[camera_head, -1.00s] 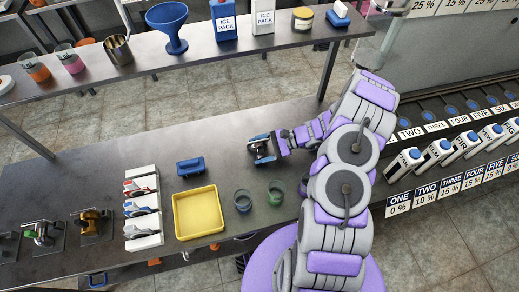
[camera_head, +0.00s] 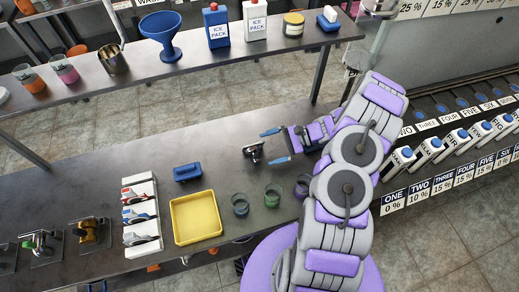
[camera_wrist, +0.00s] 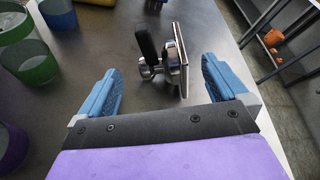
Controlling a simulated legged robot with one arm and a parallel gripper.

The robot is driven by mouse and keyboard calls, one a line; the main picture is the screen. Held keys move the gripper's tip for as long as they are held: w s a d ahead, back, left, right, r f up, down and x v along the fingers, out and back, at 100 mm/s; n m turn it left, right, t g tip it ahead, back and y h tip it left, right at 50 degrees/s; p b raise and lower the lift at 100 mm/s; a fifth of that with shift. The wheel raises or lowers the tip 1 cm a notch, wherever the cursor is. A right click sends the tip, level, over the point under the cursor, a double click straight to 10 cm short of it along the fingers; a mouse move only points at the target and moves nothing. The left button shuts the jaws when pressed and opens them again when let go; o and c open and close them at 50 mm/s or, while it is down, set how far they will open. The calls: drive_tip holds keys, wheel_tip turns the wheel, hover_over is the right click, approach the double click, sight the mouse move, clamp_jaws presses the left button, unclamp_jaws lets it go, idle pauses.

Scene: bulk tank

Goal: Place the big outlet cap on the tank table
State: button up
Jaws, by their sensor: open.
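A metal fitting with a black handle and a flat disc-like plate, which looks like the big outlet cap (camera_head: 254,152), rests on the dark metal table (camera_head: 215,145). In the wrist view the cap (camera_wrist: 182,68) shows its plate edge-on, with its handle on the left. My gripper (camera_head: 274,146) is open just to the right of the cap, its blue fingers spread and empty. In the wrist view my gripper (camera_wrist: 160,72) has a finger on each side of the cap, with visible gaps. The cap's underside is hidden.
Several cups stand in front of my gripper, including a green one (camera_head: 272,196). Left are a yellow tray (camera_head: 174,220), a blue block (camera_head: 187,172), a white rack (camera_head: 140,247) and two mounted valves (camera_head: 88,232). A raised shelf (camera_head: 190,70) lies behind.

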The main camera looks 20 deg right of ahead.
drive_tip(key=v, duration=0.4)
drive_tip(key=shift+d+r+p, duration=0.15)
drive_tip(key=shift+d+p, duration=0.15)
drive_tip(key=shift+d, duration=0.05)
drive_tip(key=shift+r, duration=0.2)
drive_tip(key=s+a+r+n+g+h, duration=0.3)
drive_tip(key=s+a+r+n, duration=0.3)
drive_tip(key=r, duration=0.4)
drive_tip(key=s+a+r+n+g+h, duration=0.2)
drive_tip(key=s+a+r+n+g, duration=0.1)
drive_tip(key=a+r, duration=0.5)
drive_tip(key=s+d+r+n+t+h, duration=0.1)
drive_tip(key=s+r+h, duration=0.3)
drive_tip(key=s, duration=0.6)
drive_tip(key=s+d+r+n+t+h, duration=0.1)
drive_tip(key=s+r+n+h, duration=0.3)
drive_tip(key=s, duration=0.6)
drive_tip(key=shift+s+d+r+n+h, duration=0.3)
drive_tip(key=shift+d+r+h, duration=0.1)
drive_tip(key=shift+d+r, duration=0.1)
drive_tip(key=shift+c, duration=0.3)
